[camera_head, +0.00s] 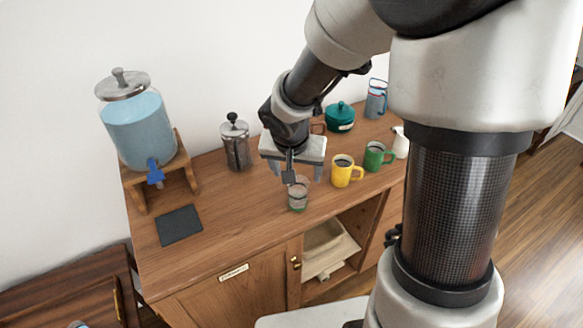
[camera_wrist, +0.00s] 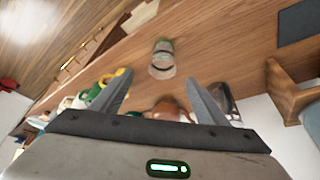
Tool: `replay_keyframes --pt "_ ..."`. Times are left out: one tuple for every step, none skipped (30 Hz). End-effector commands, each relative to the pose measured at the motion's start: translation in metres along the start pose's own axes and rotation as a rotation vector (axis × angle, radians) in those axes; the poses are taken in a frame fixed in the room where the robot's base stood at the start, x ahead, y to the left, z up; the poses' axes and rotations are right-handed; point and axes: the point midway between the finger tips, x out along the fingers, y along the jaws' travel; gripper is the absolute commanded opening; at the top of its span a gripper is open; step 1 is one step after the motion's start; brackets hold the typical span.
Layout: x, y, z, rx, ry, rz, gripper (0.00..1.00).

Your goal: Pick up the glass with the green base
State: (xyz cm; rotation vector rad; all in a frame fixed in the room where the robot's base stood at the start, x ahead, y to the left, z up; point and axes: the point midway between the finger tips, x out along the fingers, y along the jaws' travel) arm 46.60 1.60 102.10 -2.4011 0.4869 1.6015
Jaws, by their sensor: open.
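The glass with the green base (camera_head: 298,195) stands upright on the wooden cabinet top, near its front edge. It is clear, with green at the bottom. In the wrist view the glass (camera_wrist: 162,60) shows ahead of the fingers, roughly centred between them and apart from both. My gripper (camera_head: 295,175) is open and empty, just behind and above the glass in the head view. In the wrist view my gripper's fingers (camera_wrist: 160,95) are spread wide with nothing between the tips. Part of the glass's upper rim is overlapped by my gripper in the head view.
A yellow mug (camera_head: 343,171) and a green mug (camera_head: 374,157) stand right of the glass. A French press (camera_head: 236,146) and a drink dispenser (camera_head: 138,128) stand left. A teal pot (camera_head: 340,117) is behind. The top is clear between the glass and the dark mat (camera_head: 180,226).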

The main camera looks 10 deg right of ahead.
Motion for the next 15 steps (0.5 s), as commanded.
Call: replay_keyframes --pt "0.002 -0.001 0.000 0.001 -0.002 -0.002 0.68" --pt "0.003 -0.002 0.000 0.003 -0.003 -0.003 0.68" --pt "0.005 -0.003 0.001 0.005 -0.004 -0.004 0.68" --pt "0.007 -0.003 0.001 0.006 -0.005 -0.004 0.68" --pt "0.010 -0.003 0.001 0.006 -0.006 -0.004 0.68" --pt "0.015 -0.003 0.002 0.005 -0.006 -0.004 0.68" --pt "0.021 -0.003 0.002 0.006 -0.006 -0.004 0.68" --pt "0.026 -0.003 0.003 0.005 -0.007 -0.004 0.68" --pt "0.035 -0.003 0.003 0.006 -0.009 -0.003 0.68" --pt "0.042 -0.003 0.003 0.004 -0.009 -0.002 0.68" --pt "0.049 -0.003 0.003 0.006 -0.009 -0.003 0.68" --pt "0.058 -0.003 0.004 0.005 -0.009 -0.003 0.68" --pt "0.064 -0.003 0.003 0.004 -0.008 -0.003 0.68" --pt "0.071 -0.003 0.003 0.004 -0.008 -0.003 0.68" --pt "0.080 -0.003 0.003 0.004 -0.008 -0.003 0.68"
